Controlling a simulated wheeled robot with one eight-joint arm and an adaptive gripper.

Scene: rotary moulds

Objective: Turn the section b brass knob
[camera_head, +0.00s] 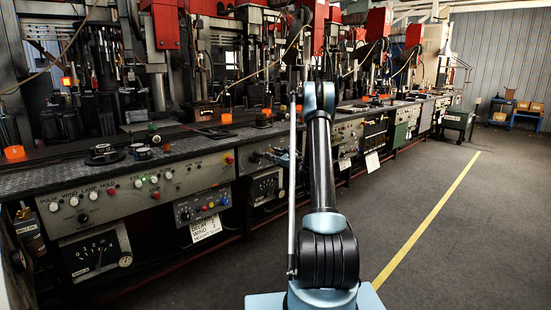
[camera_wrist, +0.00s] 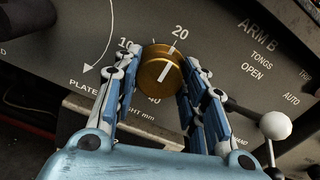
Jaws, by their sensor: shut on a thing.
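The brass knob (camera_wrist: 161,70) is round and gold, with a white pointer line, in the wrist view. It sits on a dark panel with a printed scale around it; the pointer's upper end is near the "20" mark. My gripper (camera_wrist: 160,82) has its blue and white fingers on both sides of the knob, shut on it. In the head view my arm covers the middle of the picture, and I cannot make out the gripper or the brass knob there.
A lever with a white ball (camera_wrist: 275,126) stands just right of my gripper. The panel (camera_wrist: 215,35) carries "ARM B", "TONGS OPEN" and "PLATE" lettering. In the head view a long machine bench (camera_head: 125,200) runs along the left. The grey floor (camera_head: 450,240) with a yellow line is clear.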

